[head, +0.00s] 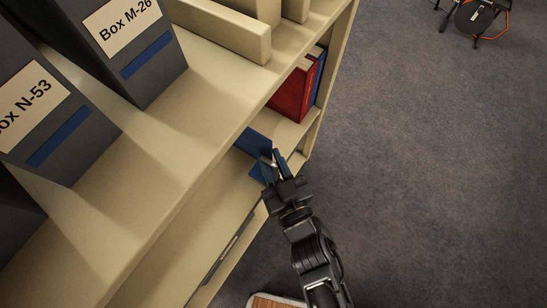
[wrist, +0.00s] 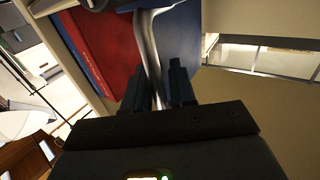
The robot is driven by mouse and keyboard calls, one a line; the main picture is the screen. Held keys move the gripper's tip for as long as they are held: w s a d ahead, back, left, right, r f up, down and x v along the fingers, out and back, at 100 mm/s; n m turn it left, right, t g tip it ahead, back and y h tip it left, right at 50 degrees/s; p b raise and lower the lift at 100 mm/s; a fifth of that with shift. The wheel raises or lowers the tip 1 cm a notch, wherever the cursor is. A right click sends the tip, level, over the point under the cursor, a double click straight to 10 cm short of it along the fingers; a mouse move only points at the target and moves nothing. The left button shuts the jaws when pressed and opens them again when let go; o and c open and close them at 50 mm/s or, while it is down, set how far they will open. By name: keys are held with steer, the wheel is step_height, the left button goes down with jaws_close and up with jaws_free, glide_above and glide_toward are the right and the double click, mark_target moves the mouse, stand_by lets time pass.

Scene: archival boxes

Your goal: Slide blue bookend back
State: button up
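The blue bookend (head: 254,138) is on the lower shelf, partly under the upper shelf board in the head view. In the wrist view its blue panel (wrist: 181,42) fills the top middle, with a curved pale metal strip along its left side. My gripper (head: 272,158) is at the front of the bookend, at the shelf opening. In the wrist view my two fingers (wrist: 161,82) stand on either side of the metal strip, with little gap left, and look closed on it. The exact contact is partly hidden by the gripper body.
Red books (head: 292,94) and a blue one stand on the lower shelf near its far end. Grey boxes (head: 115,55) and beige boxes (head: 222,30) stand on the upper shelf. The shelf board's front edge is close to my gripper. Open grey carpet (head: 430,170) lies to the right.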

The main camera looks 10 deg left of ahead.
steer(key=shift+o, duration=1)
steer(key=shift+p+v, duration=0.55)
steer(key=shift+v, duration=3.4)
